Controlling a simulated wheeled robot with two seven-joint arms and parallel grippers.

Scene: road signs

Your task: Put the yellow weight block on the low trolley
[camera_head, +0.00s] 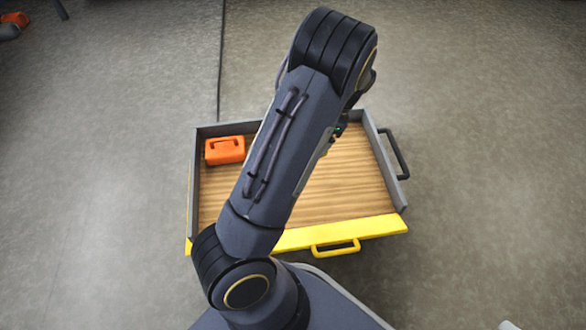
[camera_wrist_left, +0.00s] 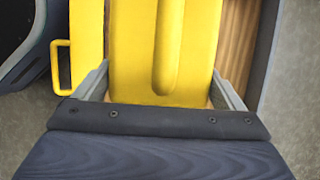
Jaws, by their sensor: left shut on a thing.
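The low trolley (camera_head: 350,190) stands on the floor in the head view, with a wooden deck, grey side walls and a yellow front edge. My left arm crosses over it and hides its middle. In the left wrist view the yellow weight block (camera_wrist_left: 135,50) fills the space between the fingers of my left gripper (camera_wrist_left: 162,88), which is shut on it. Trolley deck (camera_wrist_left: 234,45) shows beside the block there. I cannot tell whether the block touches the deck. The head view shows neither the block nor the left fingers. My right gripper is not in view.
An orange block (camera_head: 225,150) sits in the trolley's back left corner. A yellow handle (camera_head: 335,247) juts from the front edge and a dark handle (camera_head: 398,155) from the right wall. Another orange thing (camera_head: 14,22) lies far left. The visible right deck is bare.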

